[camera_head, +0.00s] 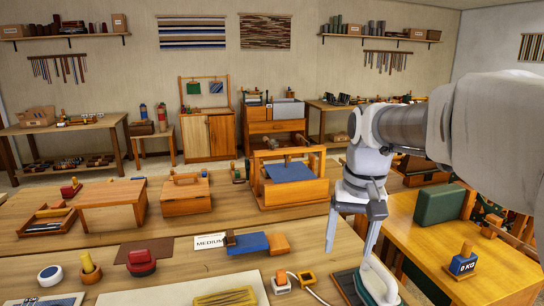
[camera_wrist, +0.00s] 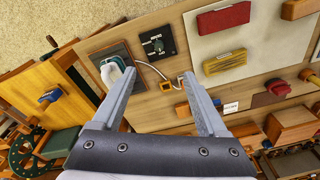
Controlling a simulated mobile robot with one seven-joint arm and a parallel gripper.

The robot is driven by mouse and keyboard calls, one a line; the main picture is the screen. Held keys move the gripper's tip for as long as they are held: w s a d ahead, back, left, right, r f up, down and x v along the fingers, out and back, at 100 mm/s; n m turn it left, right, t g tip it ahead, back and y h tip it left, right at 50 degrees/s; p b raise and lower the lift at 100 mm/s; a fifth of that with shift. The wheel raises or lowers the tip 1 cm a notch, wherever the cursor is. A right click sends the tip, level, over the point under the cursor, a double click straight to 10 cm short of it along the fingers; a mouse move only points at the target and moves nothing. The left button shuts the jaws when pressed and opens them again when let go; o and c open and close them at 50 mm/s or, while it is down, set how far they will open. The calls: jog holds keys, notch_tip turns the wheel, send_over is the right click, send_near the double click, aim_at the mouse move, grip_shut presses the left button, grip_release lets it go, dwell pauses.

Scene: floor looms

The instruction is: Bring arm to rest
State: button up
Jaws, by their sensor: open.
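My arm reaches in from the right in the head view. My gripper (camera_head: 350,236) points down above the right front part of the wooden table (camera_head: 300,262), with its two grey fingers apart and nothing between them. In the wrist view my gripper (camera_wrist: 158,76) also shows open and empty. Below it, a white and green device (camera_wrist: 112,70) sits on a dark pad by the table edge, close to the left finger in that picture. In the head view this device (camera_head: 378,284) is just below the fingers, and I cannot tell the exact gap.
An orange block (camera_head: 281,281) on a white cable lies near the gripper. A blue block (camera_head: 247,243) and a wooden frame with blue cloth (camera_head: 290,172) stand farther left.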

jog(key=s+f+n+t, duration=0.1)
jog(key=s+t, duration=0.3)
jog(key=s, duration=1.2)
jog(key=shift+s+a+f+n, duration=0.2)
jog(key=shift+s+f+n, duration=0.05)
jog(key=shift+s+n, duration=0.15)
jog(key=c, duration=0.4)
jog(key=shift+a, duration=0.15)
